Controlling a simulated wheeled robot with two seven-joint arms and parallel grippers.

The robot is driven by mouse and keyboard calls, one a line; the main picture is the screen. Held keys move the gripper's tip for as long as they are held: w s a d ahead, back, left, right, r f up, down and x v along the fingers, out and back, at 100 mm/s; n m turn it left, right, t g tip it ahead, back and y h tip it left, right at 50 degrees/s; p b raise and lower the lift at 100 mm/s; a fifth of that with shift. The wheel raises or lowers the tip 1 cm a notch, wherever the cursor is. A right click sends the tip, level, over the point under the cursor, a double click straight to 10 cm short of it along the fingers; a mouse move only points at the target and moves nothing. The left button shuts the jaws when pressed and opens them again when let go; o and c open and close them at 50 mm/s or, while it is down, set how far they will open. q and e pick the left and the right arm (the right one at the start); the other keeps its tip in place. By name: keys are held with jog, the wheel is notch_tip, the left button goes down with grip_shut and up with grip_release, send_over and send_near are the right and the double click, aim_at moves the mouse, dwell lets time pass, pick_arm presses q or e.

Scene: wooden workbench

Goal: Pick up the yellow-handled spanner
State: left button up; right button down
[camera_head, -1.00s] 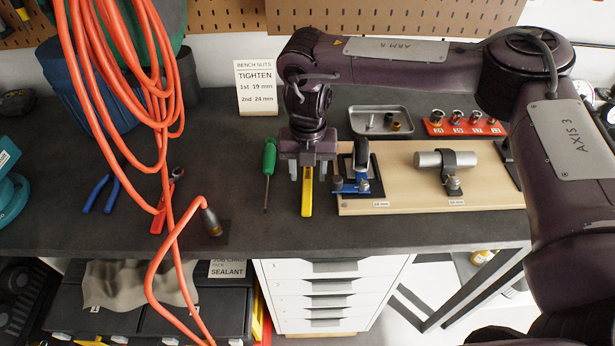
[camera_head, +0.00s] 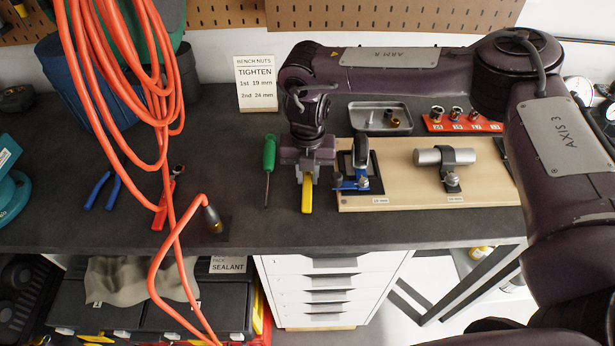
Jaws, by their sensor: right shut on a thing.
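The yellow-handled spanner (camera_head: 307,197) lies on the dark bench top, its yellow handle pointing toward the front edge. Its upper part is hidden under my right gripper (camera_head: 307,178). My right gripper points down and is shut on the spanner near the top of the visible handle. I cannot tell whether the spanner is clear of the bench. My left gripper is not in the head view.
A green screwdriver (camera_head: 268,165) lies just left of the spanner. A wooden board (camera_head: 412,200) with a blue-handled tool (camera_head: 350,183) and a clamped cylinder (camera_head: 440,156) is close on the right. Orange hose (camera_head: 165,165) hangs at left. A metal tray (camera_head: 376,113) stands behind.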

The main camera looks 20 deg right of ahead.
aim_at(307, 177)
jog(key=shift+w+r, duration=0.1)
jog(key=shift+r, duration=0.4)
notch_tip(307, 177, up, 4)
jog(key=shift+r+b, duration=0.2)
jog(key=shift+b, duration=0.65)
notch_tip(307, 177, up, 15)
jog(key=p, duration=0.1)
jog(key=shift+f, duration=0.15)
